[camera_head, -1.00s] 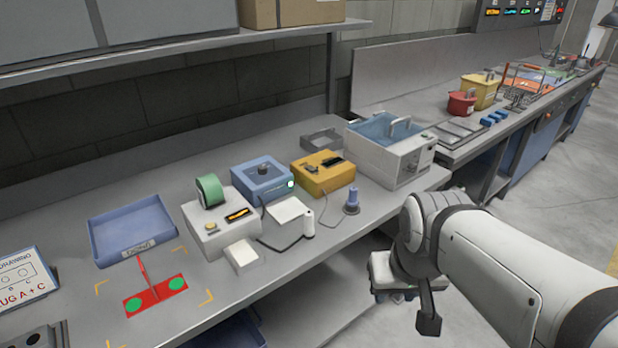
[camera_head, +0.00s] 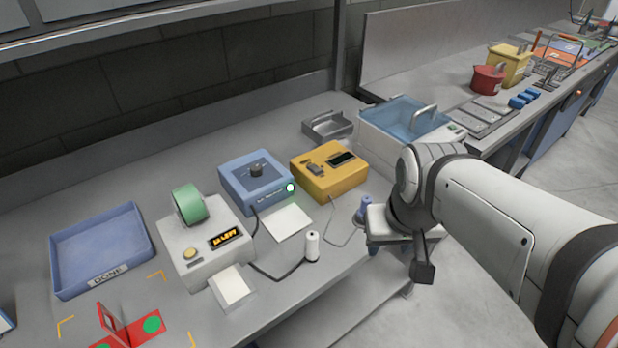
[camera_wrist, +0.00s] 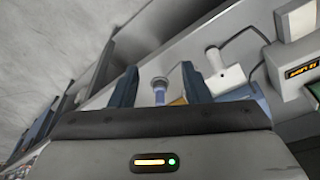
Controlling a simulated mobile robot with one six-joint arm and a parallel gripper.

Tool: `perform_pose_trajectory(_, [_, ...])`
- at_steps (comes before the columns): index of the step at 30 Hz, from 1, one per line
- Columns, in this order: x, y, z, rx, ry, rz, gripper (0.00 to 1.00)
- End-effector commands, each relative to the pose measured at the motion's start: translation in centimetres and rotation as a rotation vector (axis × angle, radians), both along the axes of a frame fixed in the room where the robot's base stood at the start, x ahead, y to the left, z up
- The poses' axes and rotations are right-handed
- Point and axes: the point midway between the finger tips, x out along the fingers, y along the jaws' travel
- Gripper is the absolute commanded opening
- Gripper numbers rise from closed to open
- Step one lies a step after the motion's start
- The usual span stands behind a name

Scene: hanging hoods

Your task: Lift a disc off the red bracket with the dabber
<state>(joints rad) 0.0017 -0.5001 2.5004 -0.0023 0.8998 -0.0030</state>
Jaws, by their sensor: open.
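The red bracket (camera_head: 112,322) lies at the bottom edge of the head view, partly cut off. A green disc (camera_head: 152,325) sits on its right part; another (camera_head: 100,346) is barely in frame. A small blue upright tool (camera_head: 364,205), possibly the dabber, stands near the bench's front edge, partly hidden by my gripper. In the wrist view this tool (camera_wrist: 160,90) shows between the two blue fingers of my gripper (camera_wrist: 158,75), which are apart. I cannot tell how far beyond the fingertips it is. My gripper holds nothing.
A white cylinder (camera_head: 312,246) with a dark cord stands left of the blue tool. White (camera_head: 207,245), blue (camera_head: 257,182) and yellow (camera_head: 329,172) boxes stand behind. A blue DONE tray (camera_head: 101,250) is at the left.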

Motion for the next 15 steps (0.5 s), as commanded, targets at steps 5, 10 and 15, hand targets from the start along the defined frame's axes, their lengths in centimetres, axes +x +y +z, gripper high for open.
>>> perform_pose_trajectory(5, [2.0, 1.4, 0.0, 0.000, 0.038, 0.060, 0.50])
perform_pose_trajectory(10, [6.0, 4.4, -1.0, -0.007, 0.111, 0.153, 0.50])
perform_pose_trajectory(15, [9.4, 8.2, -3.3, -0.021, 0.180, 0.246, 0.50])
